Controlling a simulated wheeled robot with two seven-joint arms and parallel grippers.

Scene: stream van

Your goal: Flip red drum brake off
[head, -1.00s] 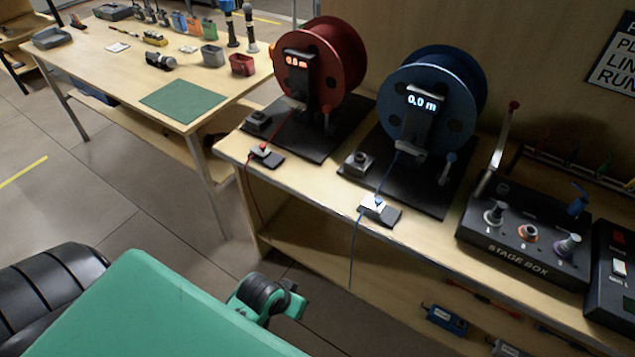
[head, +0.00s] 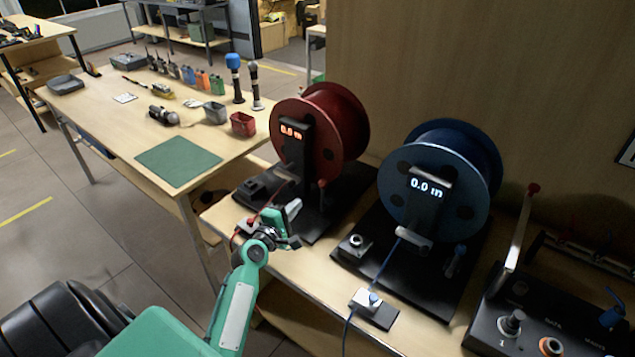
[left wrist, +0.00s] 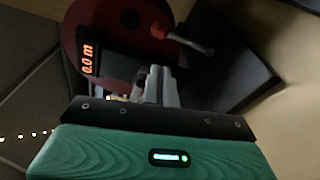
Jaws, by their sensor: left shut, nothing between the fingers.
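The red cable drum (head: 340,125) stands upright on a black base on the bench, with an orange "0.0 m" readout on its front post. It also shows in the left wrist view (left wrist: 95,25). A short lever with a red knob, apparently its brake (head: 322,187), stands at the drum's lower right; in the left wrist view the brake lever (left wrist: 185,41) is just beyond my fingertips and to their right. My left gripper (head: 294,212) is shut and empty in front of the red drum, apart from the lever. My right gripper is out of view.
A blue cable drum (head: 440,175) with its own base and lever stands to the right. A stage box (head: 530,325) is at far right. A table with a green mat (head: 178,160) is at left.

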